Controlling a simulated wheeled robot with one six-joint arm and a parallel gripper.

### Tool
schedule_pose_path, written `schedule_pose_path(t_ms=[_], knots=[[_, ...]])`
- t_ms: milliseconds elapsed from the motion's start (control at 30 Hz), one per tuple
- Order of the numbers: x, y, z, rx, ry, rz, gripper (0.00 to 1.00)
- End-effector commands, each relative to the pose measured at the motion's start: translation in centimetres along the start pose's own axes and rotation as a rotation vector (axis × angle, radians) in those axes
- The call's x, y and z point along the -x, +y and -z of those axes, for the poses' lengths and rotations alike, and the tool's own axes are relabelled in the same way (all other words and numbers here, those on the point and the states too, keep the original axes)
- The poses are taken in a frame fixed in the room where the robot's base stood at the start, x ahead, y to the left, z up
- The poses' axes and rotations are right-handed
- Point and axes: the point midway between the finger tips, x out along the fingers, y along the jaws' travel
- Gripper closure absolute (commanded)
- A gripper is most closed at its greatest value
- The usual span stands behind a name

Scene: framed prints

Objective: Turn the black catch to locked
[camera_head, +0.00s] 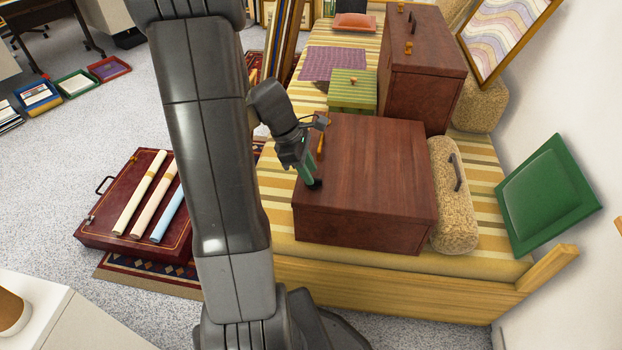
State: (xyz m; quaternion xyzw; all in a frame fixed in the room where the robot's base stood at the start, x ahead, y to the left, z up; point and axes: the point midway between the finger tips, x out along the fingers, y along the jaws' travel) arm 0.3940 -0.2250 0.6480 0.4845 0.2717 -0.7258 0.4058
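A dark reddish-brown wooden box (372,180) lies on the yellow-striped cover of a low wooden-framed bed or bench. A small black part, apparently the black catch (315,185), shows at the box's left edge, partly hidden by my gripper. My gripper (309,177) reaches down to that edge, its greenish fingers at or right beside the black part. I cannot tell whether they touch it, how it is turned, or whether the fingers are open or shut. An orange-yellow handle-like piece (321,143) shows on the same side, farther back.
A taller brown case (425,75) and a green striped box (352,92) stand behind. A red case (135,215) with rolled prints lies on the floor at left.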

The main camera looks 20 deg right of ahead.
Motion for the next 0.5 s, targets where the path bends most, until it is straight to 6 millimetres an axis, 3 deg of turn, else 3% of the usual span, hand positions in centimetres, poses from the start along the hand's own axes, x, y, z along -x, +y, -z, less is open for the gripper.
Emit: schedule_pose_path(t_ms=[200, 500], knots=[[-1.9, 0.0, 0.0, 0.000, 0.000, -0.001, 0.68], [-2.0, 0.0, 0.0, 0.000, 0.000, -0.001, 0.68]])
